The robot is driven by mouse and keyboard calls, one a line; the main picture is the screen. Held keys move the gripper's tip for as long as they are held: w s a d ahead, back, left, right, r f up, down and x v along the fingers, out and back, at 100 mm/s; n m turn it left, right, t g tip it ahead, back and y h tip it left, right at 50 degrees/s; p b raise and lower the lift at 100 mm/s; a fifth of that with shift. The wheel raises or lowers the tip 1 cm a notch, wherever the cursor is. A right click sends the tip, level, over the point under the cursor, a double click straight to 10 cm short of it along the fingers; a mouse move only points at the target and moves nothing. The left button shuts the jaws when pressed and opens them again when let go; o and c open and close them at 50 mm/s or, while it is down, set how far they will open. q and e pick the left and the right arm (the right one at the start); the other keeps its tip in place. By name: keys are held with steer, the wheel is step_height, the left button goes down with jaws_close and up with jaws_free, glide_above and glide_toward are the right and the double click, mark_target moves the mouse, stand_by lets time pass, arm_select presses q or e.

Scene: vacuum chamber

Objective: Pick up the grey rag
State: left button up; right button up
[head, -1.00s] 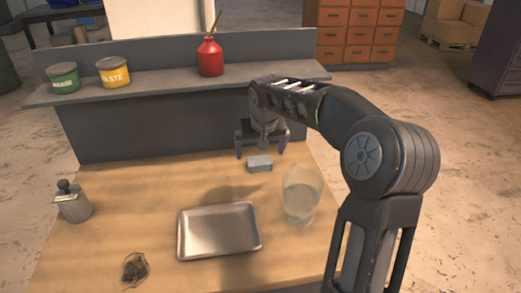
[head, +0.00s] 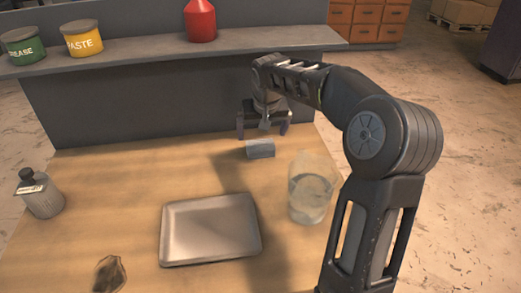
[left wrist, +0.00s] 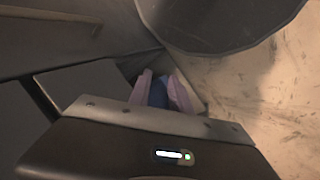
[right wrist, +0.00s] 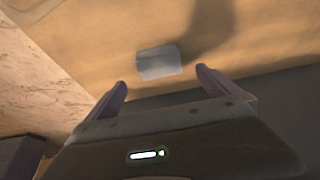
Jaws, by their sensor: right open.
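The grey rag (head: 260,148) looks like a small folded block, lying on the wooden bench top toward the back. It also shows in the right wrist view (right wrist: 159,62), ahead of the fingertips. My right gripper (head: 263,130) is open and empty, just above and behind the rag in the head view, apart from it. Its two fingers show spread in the right wrist view (right wrist: 160,80). My left gripper (left wrist: 161,78) shows only in the left wrist view, its fingers close together with something blue between or behind them. Whether it is shut is unclear.
A metal tray (head: 210,230) lies on the bench. A clear beaker (head: 312,190) stands right of it, near my right arm. A grey bottle (head: 40,195) and a dark crumpled item (head: 109,274) are at the left. Cans and a red oiler (head: 201,22) stand on the back shelf.

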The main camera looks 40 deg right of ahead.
mark_target(260, 145)
steer(key=shift+x, duration=1.3)
steer(key=shift+p+x, duration=0.7)
steer(key=shift+x, duration=1.95)
steer(key=shift+r, duration=0.1)
steer(key=shift+c, duration=0.6)
steer(key=c, duration=1.2)
